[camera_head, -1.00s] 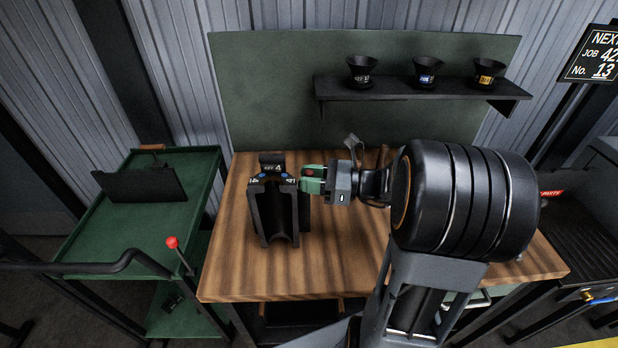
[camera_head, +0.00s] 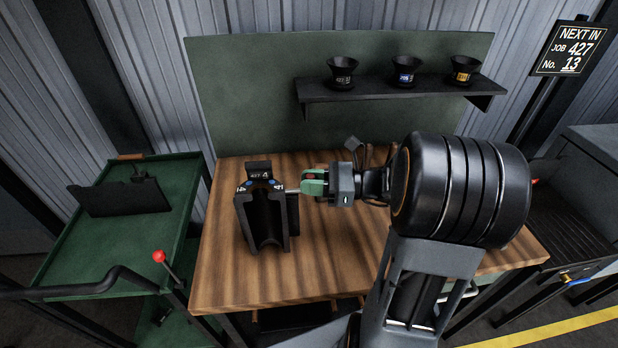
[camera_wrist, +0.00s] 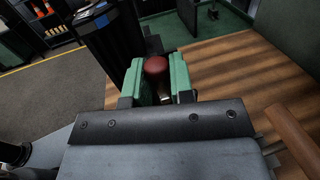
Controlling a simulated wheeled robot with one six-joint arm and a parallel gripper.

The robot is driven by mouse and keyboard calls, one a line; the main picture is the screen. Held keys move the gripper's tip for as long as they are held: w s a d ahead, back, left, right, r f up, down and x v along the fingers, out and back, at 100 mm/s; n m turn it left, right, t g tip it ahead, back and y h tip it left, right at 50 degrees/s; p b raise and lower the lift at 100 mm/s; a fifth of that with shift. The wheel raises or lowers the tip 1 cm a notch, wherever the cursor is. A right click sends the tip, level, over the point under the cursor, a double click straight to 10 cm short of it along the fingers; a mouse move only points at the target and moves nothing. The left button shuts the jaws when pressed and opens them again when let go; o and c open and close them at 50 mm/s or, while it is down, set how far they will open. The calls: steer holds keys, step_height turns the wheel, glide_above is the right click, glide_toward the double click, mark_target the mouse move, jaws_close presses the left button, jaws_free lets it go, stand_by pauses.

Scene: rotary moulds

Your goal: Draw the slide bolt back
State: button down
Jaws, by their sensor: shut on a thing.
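The dark mould (camera_head: 246,222) stands on the wooden bench in the head view, its trough-like hollow facing front. It bears a numbered plate and blue-marked labels on top. My gripper (camera_head: 309,184) is to its right, its green jaws shut on the slide bolt's red knob. The knob (camera_wrist: 156,68) shows between the jaws in the wrist view. A short pale rod (camera_head: 293,190) spans the gap between mould and jaws. The bolt's inner end is hidden. The dark body at upper left in the wrist view appears to be the mould (camera_wrist: 110,45).
A green trolley (camera_head: 110,245) stands at left with a dark plate and a red-knobbed lever (camera_head: 159,257). A shelf (camera_head: 400,90) with three dark funnel-shaped cups is behind the bench (camera_head: 225,285). A brown wooden bar (camera_wrist: 295,135) is near my gripper in the wrist view.

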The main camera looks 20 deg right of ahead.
steer(key=c, duration=1.1)
jaws_free()
steer(key=shift+d, duration=0.1)
steer(key=shift+o, duration=0.2)
steer(key=b+v, duration=0.1)
steer(key=v, duration=1.3)
steer(key=shift+b, duration=0.35)
